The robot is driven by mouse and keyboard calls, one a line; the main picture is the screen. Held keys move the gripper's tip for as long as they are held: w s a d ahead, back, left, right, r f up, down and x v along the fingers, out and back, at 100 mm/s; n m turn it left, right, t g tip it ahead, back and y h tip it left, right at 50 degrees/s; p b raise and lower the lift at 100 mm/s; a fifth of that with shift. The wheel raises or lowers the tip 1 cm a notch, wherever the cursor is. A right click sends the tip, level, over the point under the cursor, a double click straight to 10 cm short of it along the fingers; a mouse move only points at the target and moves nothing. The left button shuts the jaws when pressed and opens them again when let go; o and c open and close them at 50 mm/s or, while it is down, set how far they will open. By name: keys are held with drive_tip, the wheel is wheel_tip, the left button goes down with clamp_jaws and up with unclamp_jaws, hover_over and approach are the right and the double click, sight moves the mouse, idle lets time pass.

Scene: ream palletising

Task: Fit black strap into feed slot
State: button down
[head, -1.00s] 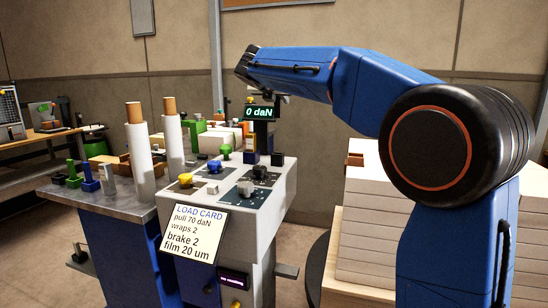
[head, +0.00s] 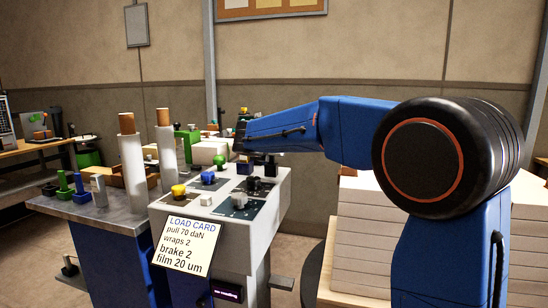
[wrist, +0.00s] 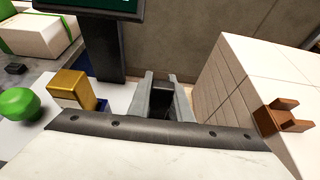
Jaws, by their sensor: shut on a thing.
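My gripper (wrist: 160,79) is shut on a black thing (wrist: 161,102) in the wrist view; I take it for the black strap, though only a short dark piece shows between the fingers. In the head view my gripper (head: 243,151) is low over the back of the grey console (head: 230,225), mostly hidden by my arm. I cannot make out the feed slot, nor tell whether the strap touches it.
Knobs stand on the console, among them a yellow one (head: 178,191) and a green one (wrist: 20,104). A gold block (wrist: 72,90) and a dark display post (wrist: 96,48) are left of my gripper. A pale ream stack (wrist: 245,75) stands right, with a brown piece (wrist: 287,117).

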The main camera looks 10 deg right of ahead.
drive_tip(key=shift+f, duration=0.5)
drive_tip(key=shift+f, duration=0.15)
drive_tip(key=c, duration=1.6)
unclamp_jaws()
drive_tip(key=shift+s+r, duration=0.1)
drive_tip(key=shift+r, duration=0.1)
drive_tip(key=v, duration=1.1)
drive_tip(key=shift+s+a+r, duration=0.1)
drive_tip(key=shift+s+a, duration=0.2)
